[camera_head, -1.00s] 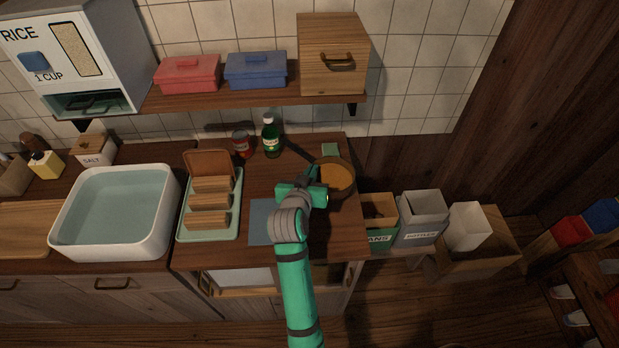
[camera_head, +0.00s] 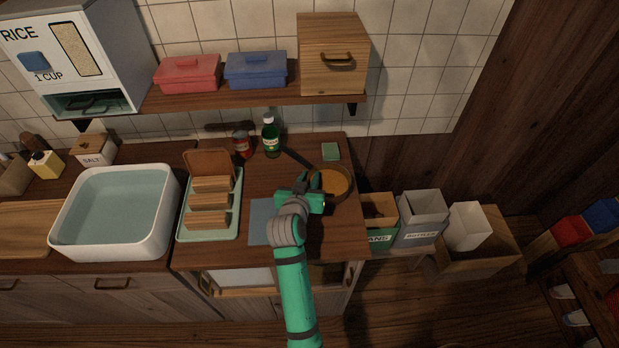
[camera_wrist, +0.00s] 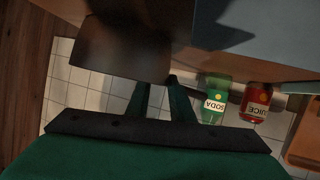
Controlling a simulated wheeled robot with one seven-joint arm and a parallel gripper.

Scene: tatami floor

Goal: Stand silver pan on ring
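A round pan (camera_head: 331,183) shows at the right of the counter in the head view. It looks dark brown with an orange-tan inside, not clearly silver, and its dark handle points to the upper left. My gripper (camera_head: 312,198) is at the pan's near left side and seems shut on its rim; the arm partly covers the contact. In the wrist view, a dark brown surface (camera_wrist: 120,50), seemingly the pan, is at my fingertips (camera_wrist: 163,85). I cannot make out a ring in either view.
A blue mat (camera_head: 258,222) lies left of my gripper. A toast rack on a green tray (camera_head: 187,235), a juice can (camera_head: 243,145), a soda bottle (camera_head: 270,138) and a green square (camera_head: 331,151) are around. The shelf (camera_head: 230,101) overhangs the back. Bins (camera_head: 422,222) stand right.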

